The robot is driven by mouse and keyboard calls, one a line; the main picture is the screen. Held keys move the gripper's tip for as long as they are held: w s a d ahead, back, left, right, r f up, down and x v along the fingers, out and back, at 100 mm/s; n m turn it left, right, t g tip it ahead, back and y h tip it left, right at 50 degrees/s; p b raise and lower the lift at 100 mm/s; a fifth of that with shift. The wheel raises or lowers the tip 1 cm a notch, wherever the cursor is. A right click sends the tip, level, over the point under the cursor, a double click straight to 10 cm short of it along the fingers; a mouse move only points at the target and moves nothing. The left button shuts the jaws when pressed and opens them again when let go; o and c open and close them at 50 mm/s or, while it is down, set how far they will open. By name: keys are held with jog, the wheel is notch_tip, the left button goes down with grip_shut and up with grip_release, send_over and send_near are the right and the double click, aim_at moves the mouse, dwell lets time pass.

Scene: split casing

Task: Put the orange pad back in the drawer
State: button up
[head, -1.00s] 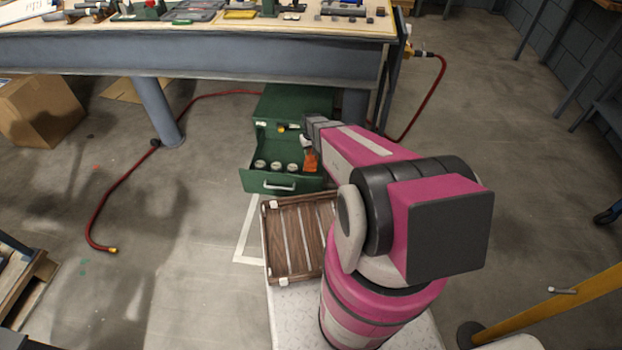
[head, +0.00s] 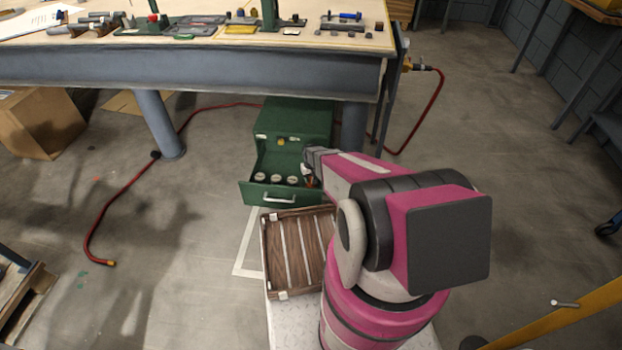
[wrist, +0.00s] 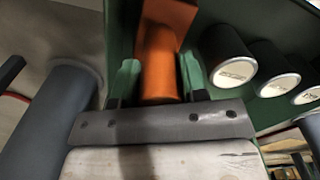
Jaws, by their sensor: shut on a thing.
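The orange pad (wrist: 162,50) is between the two fingers of my gripper (wrist: 158,85) in the wrist view, and the fingers are shut on it. In the head view my gripper (head: 309,180) is at the right end of the open drawer (head: 250,194) of the green cabinet (head: 300,118). Only a small bit of the orange pad (head: 310,183) shows there, low in the drawer. Whether it touches the drawer floor cannot be told. Several pale-capped cylinders (head: 275,178) stand in the drawer to the left of the pad; they also show in the wrist view (wrist: 236,72).
A slatted wooden crate (head: 290,250) sits just in front of the drawer. The workbench (head: 220,60) overhangs the cabinet, with a bench leg (head: 158,125) to the left. A red hose (head: 110,200) lies on the floor.

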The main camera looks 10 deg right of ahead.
jog(key=shift+f, duration=0.1)
jog(key=o, duration=0.8)
notch_tip(320, 180, up, 12)
jog(key=shift+f, duration=0.1)
jog(key=shift+m, duration=0.9)
jog(key=s+r, duration=0.7)
jog(key=r, duration=0.2)
jog(key=s+r, duration=0.7)
jog(key=r, duration=0.2)
jog(key=s+r, duration=0.7)
jog(key=r, duration=0.1)
jog(key=shift+r, duration=0.4)
